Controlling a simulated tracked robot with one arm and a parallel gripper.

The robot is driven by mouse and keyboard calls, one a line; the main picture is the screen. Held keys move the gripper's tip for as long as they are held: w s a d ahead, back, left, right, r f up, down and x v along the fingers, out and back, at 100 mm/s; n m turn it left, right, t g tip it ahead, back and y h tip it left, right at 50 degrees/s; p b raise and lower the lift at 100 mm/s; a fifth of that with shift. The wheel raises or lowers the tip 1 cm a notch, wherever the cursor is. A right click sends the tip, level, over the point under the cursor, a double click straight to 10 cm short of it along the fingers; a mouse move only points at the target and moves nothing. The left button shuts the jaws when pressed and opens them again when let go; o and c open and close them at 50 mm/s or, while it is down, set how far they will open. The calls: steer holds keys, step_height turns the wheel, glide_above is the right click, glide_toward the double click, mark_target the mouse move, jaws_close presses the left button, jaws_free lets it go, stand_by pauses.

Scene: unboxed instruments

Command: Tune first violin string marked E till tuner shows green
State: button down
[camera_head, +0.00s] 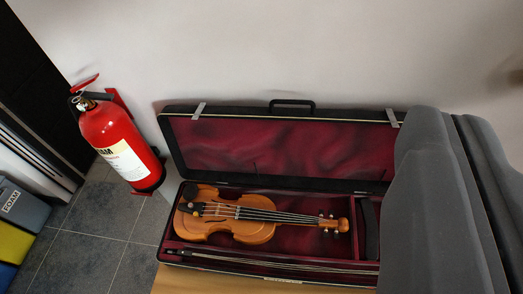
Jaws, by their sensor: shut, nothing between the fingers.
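A light-brown violin (250,213) lies flat in an open case (290,147) with dark red lining, left of my gripper. Its scroll end points right, with small dark tuning pegs (331,223) there; the E marking is too small to read. A black piece (190,195) sits at the violin's left end. No tuner display can be made out. My gripper (448,115) shows as large grey fingers at the right, shut and empty, in front of the case's right end and hiding it.
A bow (290,262) lies along the case's front edge. A red fire extinguisher (118,142) hangs at the left by the pale wall. Grey, yellow and blue boxes (22,212) stand far left on dark floor tiles. A wooden surface (215,280) shows under the case.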

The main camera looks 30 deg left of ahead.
steer(key=w+a+f+n+g+b, duration=0.1)
steer(key=w+a+f+b, duration=0.1)
steer(key=w+a+f, duration=0.3)
steer(key=w+a+f+n+g+b, duration=0.1)
steer(key=w+a+f+b, duration=0.15)
steer(key=f, duration=0.45)
steer(key=w+a+f+n+g+b, duration=0.1)
steer(key=w+a+f+n+b, duration=0.1)
steer(key=a+f, duration=0.5)
steer(key=w+a+f+n+g+b, duration=0.1)
steer(key=a+f, duration=0.6)
steer(key=f, duration=1.3)
steer(key=w+a+f+n+g+b, duration=0.2)
steer(key=w+a+f+b, duration=0.3)
steer(key=f, duration=0.9)
steer(key=a+n, duration=0.1)
steer(key=a, duration=0.2)
steer(key=shift+w+h+b, duration=0.25)
steer(key=shift+h+b, duration=0.05)
steer(key=shift+h, duration=0.1)
steer(key=shift+a, duration=0.1)
steer(key=shift+f+b, duration=1.65)
steer(key=shift+f, duration=2.65)
steer(key=shift+f, duration=0.15)
steer(key=shift+f, duration=0.25)
